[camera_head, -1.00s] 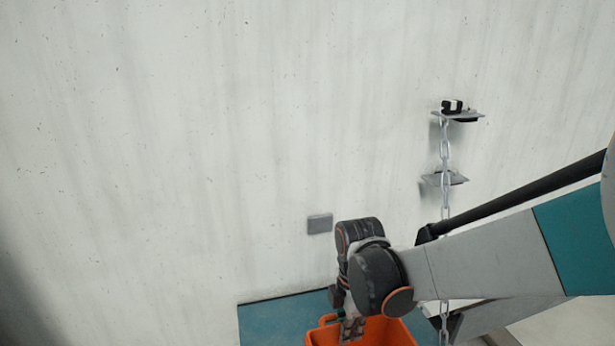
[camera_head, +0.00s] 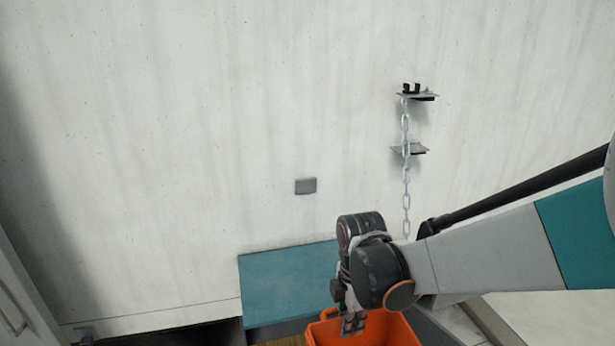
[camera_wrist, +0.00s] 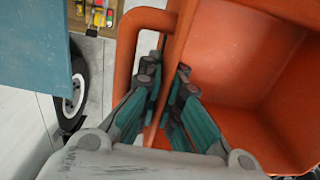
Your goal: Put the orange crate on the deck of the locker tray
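The orange crate (camera_head: 385,330) is at the bottom of the head view, cut off by the picture edge. My gripper (camera_head: 352,322) reaches down onto its left wall. In the wrist view my gripper (camera_wrist: 165,78) has one finger on each side of the wall of the crate (camera_wrist: 250,60), closed on it beside the looped handle. The crate's inside looks empty where it shows; its underside is hidden. A flat teal surface (camera_head: 285,283) lies against the wall, left of and behind the crate. I cannot tell whether it is the locker tray's deck.
A chain (camera_head: 406,170) hangs from wall brackets. A grey cabinet (camera_head: 22,300) stands at the left.

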